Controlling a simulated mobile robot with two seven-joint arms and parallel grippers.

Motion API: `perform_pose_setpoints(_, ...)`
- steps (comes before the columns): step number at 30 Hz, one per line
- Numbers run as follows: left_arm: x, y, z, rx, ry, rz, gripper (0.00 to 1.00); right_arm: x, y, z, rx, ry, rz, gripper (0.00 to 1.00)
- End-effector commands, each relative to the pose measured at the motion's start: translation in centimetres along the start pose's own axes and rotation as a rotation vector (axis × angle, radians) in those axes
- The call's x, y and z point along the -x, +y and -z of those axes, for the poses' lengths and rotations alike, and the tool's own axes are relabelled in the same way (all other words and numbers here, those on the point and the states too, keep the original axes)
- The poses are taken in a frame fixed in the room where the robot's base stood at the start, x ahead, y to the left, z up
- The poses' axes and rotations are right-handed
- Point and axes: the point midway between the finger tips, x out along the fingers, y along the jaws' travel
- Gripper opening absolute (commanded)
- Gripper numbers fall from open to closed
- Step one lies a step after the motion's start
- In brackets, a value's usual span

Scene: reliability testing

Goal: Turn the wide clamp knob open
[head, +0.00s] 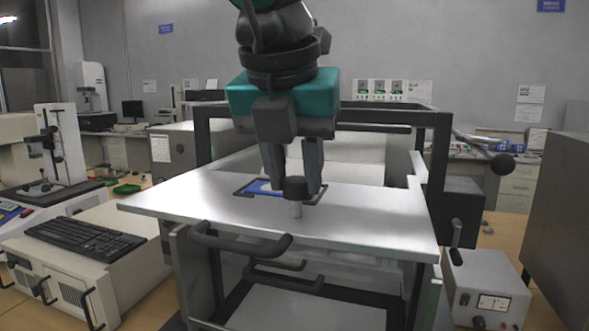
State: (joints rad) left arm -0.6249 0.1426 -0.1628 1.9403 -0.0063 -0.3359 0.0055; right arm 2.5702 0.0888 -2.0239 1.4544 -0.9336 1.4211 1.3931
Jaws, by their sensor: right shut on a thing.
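My left gripper is not in view.
A dark frame (443,160) stands behind the plate, with a ball-ended lever (502,163) at the right. Dark handles (240,243) stick out at the front edge. A keyboard (85,236) lies at the left and a meter box (486,285) at the lower right.

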Motion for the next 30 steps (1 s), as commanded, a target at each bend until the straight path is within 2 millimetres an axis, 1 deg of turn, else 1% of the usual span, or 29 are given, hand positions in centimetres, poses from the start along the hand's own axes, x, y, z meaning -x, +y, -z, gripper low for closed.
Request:
perform_pose_setpoints(8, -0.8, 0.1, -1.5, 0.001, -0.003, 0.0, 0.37, -0.3, -0.2, 0.1, 0.159, 0.002, -0.07, 0.03)
perform_pose_setpoints(15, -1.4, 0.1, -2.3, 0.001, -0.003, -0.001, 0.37, -0.3, -0.3, 0.0, 0.365, 0.002, -0.157, 0.03)
perform_pose_setpoints(22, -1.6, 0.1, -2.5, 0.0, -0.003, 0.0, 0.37, -0.1, -0.4, -0.2, 0.568, 0.001, -0.24, 0.03)
perform_pose_setpoints(30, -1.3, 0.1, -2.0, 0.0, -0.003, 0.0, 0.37, 0.0, -0.5, -0.3, 0.806, 0.002, -0.338, 0.03)
